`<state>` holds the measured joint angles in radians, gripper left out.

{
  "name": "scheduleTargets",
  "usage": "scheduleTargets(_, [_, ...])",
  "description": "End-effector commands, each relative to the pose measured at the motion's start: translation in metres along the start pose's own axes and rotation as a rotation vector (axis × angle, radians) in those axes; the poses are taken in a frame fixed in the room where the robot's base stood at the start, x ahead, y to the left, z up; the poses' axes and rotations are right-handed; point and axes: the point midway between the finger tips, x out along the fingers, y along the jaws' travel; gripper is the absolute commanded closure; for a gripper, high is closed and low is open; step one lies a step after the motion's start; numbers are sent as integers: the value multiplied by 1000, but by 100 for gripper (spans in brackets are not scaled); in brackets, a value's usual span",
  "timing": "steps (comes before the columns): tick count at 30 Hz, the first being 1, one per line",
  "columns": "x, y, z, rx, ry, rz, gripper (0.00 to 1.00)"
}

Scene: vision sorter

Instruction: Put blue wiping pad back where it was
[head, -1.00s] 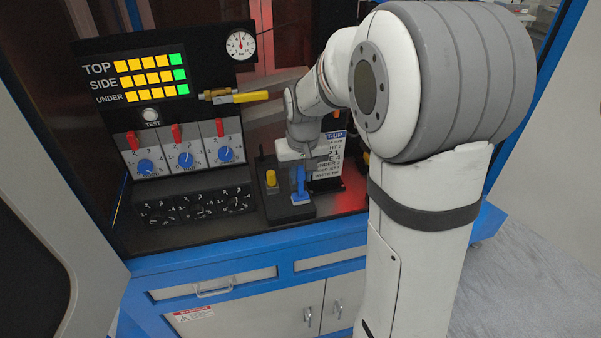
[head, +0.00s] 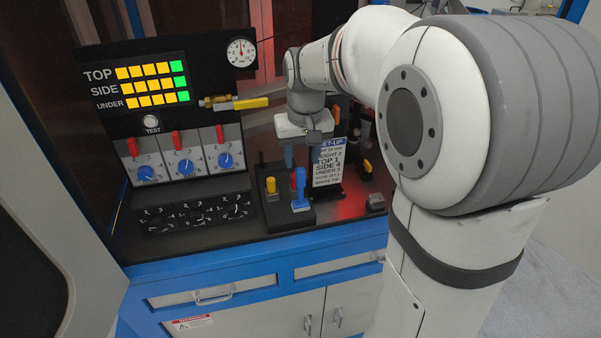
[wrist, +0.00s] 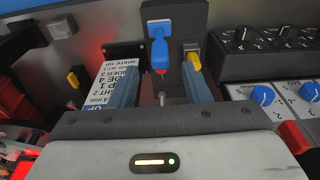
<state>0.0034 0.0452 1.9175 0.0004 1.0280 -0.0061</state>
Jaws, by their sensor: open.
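The blue wiping pad (head: 300,188) stands upright in a black holder block (head: 285,216) on the cabinet worktop. In the wrist view the pad (wrist: 159,50) shows its blue handle, with a small red part at its end. My gripper (head: 302,155) is open and empty, above and behind the pad and apart from it. In the wrist view its two blue-grey fingers (wrist: 160,82) spread wide, with the pad beyond the gap between them. The pad's lower end in the holder is hard to make out.
A yellow-topped tool (head: 271,186) stands left of the pad in the same block. A set-up card (head: 328,163) stands close behind at right. A dial panel (head: 195,212), switches and a yellow-handled valve (head: 250,103) are at left. The worktop's front strip is clear.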

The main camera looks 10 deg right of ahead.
Motion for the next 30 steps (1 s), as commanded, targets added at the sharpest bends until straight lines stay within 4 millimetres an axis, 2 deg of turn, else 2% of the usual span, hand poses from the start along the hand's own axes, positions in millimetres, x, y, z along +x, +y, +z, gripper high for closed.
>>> scheduleTargets(4, [-24, 0, 0, 0, 3, 0, 57])
scheduleTargets(8, [-36, 0, 1, 1, 2, 0, 57])
scheduleTargets(11, [-40, 0, 12, 1, 8, 0, 57])
scheduleTargets(14, [-42, 1, 42, 1, 26, 1, 57])
scheduleTargets(17, [-39, 1, 84, 2, 52, 1, 57])
scheduleTargets(21, [-26, 2, 142, 3, 89, 1, 57])
scheduleTargets(24, [-14, 2, 174, 3, 109, 2, 57])
scheduleTargets(27, [-6, 2, 195, 3, 122, 2, 57])
scheduleTargets(30, [-1, -1, 204, 5, 129, 2, 57])
